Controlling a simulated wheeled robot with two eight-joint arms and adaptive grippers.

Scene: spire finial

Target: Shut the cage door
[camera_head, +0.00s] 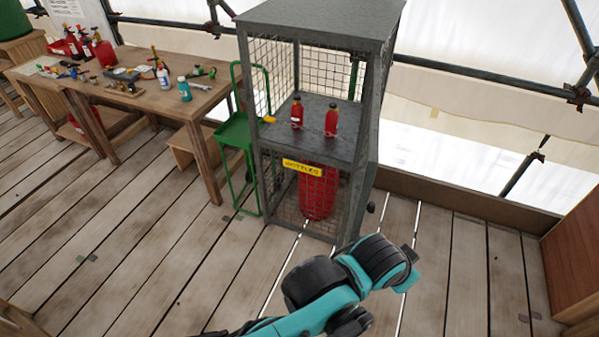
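The cage (376,85) is a tall grey metal cabinet with wire-mesh sides, standing upright on the plank floor. A yellow label (302,167) is on its front at mid height. Two small red bottles (297,113) (331,121) stand on its middle shelf, and a large red cylinder (318,192) stands behind mesh in the lower part. A grey panel edge runs down the cage's right side; I cannot tell whether it is the door or how far the door stands open. My teal and black arm reaches in from the bottom, in front of the cage. No gripper fingers show.
A green trolley (236,131) stands close at the cage's left. A wooden workbench (160,98) with tools and bottles is at the back left. A wooden cabinet (575,250) stands at the right edge. Floor right of the cage is clear.

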